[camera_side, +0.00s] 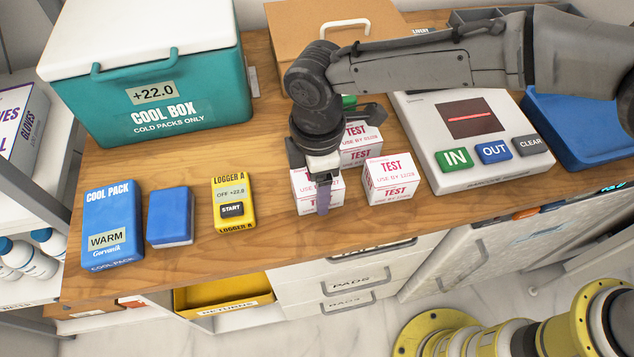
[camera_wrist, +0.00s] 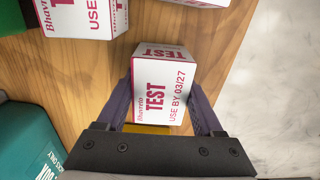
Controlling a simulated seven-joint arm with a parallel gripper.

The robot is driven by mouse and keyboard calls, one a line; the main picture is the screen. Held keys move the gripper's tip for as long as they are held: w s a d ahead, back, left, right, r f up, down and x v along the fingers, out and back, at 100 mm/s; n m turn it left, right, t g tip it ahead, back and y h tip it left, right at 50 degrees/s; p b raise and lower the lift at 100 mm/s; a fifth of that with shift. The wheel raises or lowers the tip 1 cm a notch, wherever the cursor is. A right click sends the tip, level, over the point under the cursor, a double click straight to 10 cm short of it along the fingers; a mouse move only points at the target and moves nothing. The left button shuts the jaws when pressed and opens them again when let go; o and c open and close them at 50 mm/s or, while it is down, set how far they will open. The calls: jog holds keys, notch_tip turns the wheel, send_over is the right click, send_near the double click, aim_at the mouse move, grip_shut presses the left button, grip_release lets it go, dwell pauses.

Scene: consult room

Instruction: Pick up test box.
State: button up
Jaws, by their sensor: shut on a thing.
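Several white test boxes with red lettering stand close together on the wooden counter. My gripper (camera_side: 322,182) is at the front left one. It is shut on this test box (camera_side: 304,194), with a finger on either side. In the wrist view the held test box (camera_wrist: 163,88) reads "USE BY 03/27" and sits between the two fingers (camera_wrist: 160,105). A second test box (camera_side: 390,182) stands just to the right and a third test box (camera_side: 362,143) stands behind. I cannot tell whether the held box is clear of the counter.
The teal cool box (camera_side: 160,95) stands at the back left. A blue cool pack (camera_side: 112,222), a smaller blue block (camera_side: 169,216) and the yellow logger (camera_side: 234,203) lie left of my gripper. A scanner with IN, OUT and CLEAR buttons (camera_side: 425,110) is to the right.

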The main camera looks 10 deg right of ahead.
jog(key=shift+c, duration=0.8)
jog(key=shift+r, duration=0.1)
